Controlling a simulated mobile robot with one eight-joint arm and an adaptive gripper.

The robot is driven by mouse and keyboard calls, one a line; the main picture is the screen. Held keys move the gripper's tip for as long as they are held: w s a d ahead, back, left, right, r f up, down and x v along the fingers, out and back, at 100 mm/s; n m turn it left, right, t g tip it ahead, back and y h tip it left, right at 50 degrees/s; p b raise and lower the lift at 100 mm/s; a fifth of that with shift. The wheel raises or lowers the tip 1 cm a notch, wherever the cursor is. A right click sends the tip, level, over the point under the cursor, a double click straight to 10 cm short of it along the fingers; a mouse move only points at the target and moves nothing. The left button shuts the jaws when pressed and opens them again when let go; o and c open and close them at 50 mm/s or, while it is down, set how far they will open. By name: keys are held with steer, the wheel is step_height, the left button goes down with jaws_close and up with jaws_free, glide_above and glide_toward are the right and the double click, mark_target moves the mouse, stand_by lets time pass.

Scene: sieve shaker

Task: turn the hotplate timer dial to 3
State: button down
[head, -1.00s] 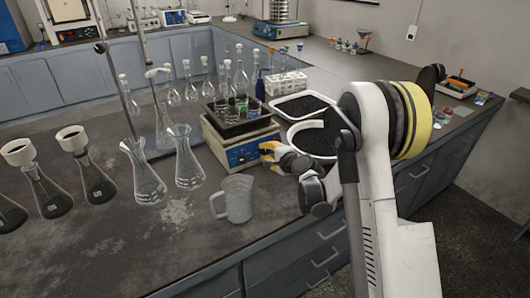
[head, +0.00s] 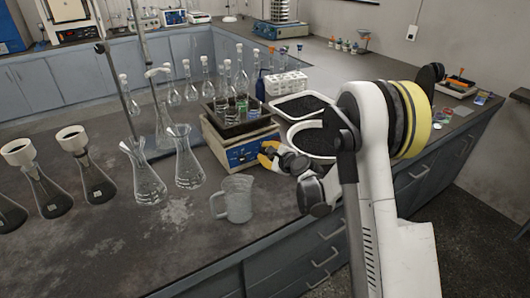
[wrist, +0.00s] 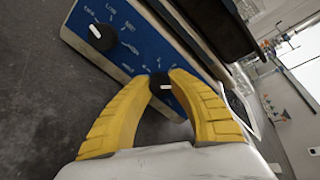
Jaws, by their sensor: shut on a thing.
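The hotplate (head: 242,156) is a cream box with a blue front panel, standing on the bench left of my gripper (head: 268,155). In the wrist view, my gripper's yellow fingers (wrist: 161,82) close around a small black dial (wrist: 160,85) with a white pointer mark, at the panel's lower right. The fingers hide part of the dial and its scale, and I cannot read its number. A second black dial (wrist: 102,38), with white lettering including LOW around it, sits apart to the upper left.
A dark bath (head: 243,125) with glassware stands on the hotplate. A glass beaker (head: 236,200) stands just in front of it, and conical flasks (head: 187,165) stand to the left. Trays of black grains (head: 313,140) lie to the right.

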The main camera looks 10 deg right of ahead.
stand_by(0.3)
steer(key=c, duration=1.2)
jaws_free()
steer(key=shift+a, duration=0.1)
steer(key=shift+o, duration=0.2)
steer(key=v, duration=1.2)
